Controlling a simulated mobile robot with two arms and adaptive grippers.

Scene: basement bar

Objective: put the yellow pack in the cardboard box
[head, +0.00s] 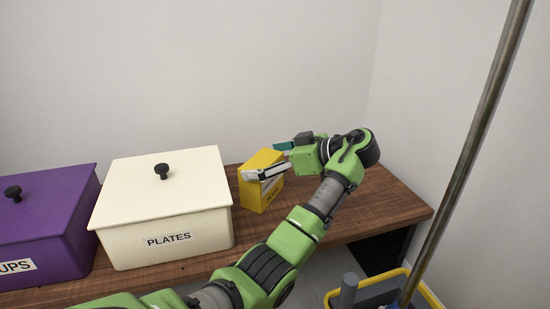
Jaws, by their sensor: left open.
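The yellow pack (258,195) stands upright on the wooden counter, to the right of the white box labelled PLATES. My left gripper (261,161) reaches in from the right side of the pack and is open. One finger crosses the front of the pack near its top. The other finger shows behind the pack's top right edge. The gripper hides part of the pack's upper right side, and I cannot tell whether the fingers touch it. No cardboard box shows in this view. My right gripper is not in view.
The white lidded PLATES box (113,222) and a purple lidded box (62,240) stand on the left of the wooden counter (395,207). The counter's right end is clear. A metal pole (470,140) rises at right, above a yellow-rimmed bucket (432,300) on the floor.

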